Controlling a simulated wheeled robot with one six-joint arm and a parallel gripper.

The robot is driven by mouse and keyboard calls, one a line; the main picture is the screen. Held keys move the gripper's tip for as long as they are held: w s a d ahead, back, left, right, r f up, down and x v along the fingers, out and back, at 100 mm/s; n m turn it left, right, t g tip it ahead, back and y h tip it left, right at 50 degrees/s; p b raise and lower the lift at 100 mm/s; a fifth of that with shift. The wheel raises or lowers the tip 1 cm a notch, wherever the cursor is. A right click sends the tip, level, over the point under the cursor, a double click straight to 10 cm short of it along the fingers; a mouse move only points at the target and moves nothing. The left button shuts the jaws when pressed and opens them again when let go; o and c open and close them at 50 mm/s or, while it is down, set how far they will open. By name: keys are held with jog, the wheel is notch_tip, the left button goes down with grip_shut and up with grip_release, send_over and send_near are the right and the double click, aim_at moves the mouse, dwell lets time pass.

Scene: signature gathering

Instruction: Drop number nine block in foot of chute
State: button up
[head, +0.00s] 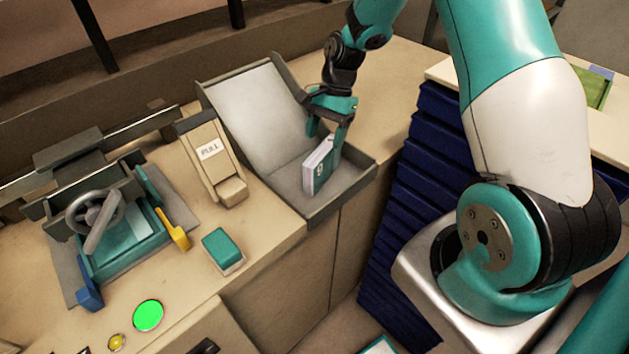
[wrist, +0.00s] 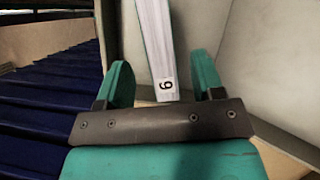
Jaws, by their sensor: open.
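The number nine block (head: 318,170), teal with white page-like edges and a "9" mark, stands tilted in the foot of the grey chute (head: 352,181). In the wrist view its pale edge with the 9 label (wrist: 155,40) shows between my fingers. My gripper (head: 327,132) is open, with its teal fingers at the top of the block. In the wrist view, gaps show between the block and both fingers (wrist: 162,85). The chute's pale sloping panel (head: 250,95) rises behind. The block's underside and its contact with the chute floor are hidden.
A beige dispenser marked PULL (head: 208,155) stands left of the chute. A teal-topped block (head: 222,249) lies on the counter in front. A press with a handwheel (head: 95,215) and a lit green button (head: 148,315) are further left. Blue stacked slats (head: 415,180) stand right of the counter.

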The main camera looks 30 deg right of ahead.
jog(key=b+v, duration=0.1)
jog(key=v, duration=1.2)
jog(key=shift+r, duration=0.25)
jog(key=s+a+r+n+t+b, duration=0.1)
jog(key=s+a+n+b, duration=0.1)
jog(key=s+a+n, duration=0.7)
jog(key=s+a+r+n+b, duration=0.1)
jog(key=s+a+n+b, duration=0.2)
jog(key=s+a+n, duration=0.55)
jog(key=s+a+f+n+t+b, duration=0.1)
jog(key=s+a+n, duration=0.1)
jog(key=s+a, duration=0.3)
jog(key=s, duration=0.3)
jog(key=shift+a+f, duration=0.35)
